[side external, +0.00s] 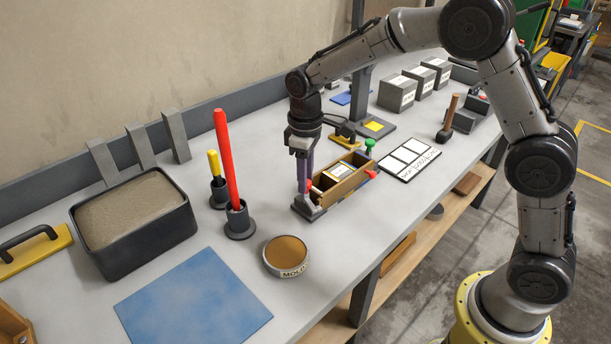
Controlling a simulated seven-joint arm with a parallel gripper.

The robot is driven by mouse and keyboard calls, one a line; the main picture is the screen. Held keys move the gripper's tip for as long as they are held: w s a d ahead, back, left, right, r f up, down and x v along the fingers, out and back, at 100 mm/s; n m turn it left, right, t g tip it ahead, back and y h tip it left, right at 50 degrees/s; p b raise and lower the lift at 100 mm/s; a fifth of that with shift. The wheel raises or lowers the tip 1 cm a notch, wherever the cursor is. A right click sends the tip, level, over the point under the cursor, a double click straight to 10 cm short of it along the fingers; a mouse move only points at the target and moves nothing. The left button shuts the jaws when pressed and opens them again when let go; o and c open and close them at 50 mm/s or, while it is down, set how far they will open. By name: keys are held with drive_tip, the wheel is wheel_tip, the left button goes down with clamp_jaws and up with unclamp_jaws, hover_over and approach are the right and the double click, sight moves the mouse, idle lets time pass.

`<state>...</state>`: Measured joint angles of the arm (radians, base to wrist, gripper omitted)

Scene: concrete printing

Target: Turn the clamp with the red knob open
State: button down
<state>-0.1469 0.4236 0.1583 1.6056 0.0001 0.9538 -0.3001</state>
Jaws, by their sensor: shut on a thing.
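A wooden mould box (345,184) stands on the bench, with a clamp (308,211) at its near left end. My gripper (305,186) points down at this end, its purple fingers shut. A small red part (309,184) shows at the fingertips, and my gripper appears shut on this red knob of the clamp. The fingers partly hide it. Another red knob (371,174) sticks out at the box's right side, and a green knob (370,143) stands at its far end. The clamp's exact angle is too small to tell.
A red stick (226,160) and a yellow-handled tool (214,163) stand in holders left of my gripper. A round tin (286,256) lies in front, near a blue mat (193,300). A label card (409,158) lies right of the box.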

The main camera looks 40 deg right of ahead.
drive_tip(key=m, duration=0.4)
drive_tip(key=shift+m, duration=2)
drive_tip(key=shift+r, duration=0.1)
drive_tip(key=c, duration=0.6)
unclamp_jaws()
wheel_tip(320, 180, up, 14)
drive_tip(key=shift+f, duration=0.1)
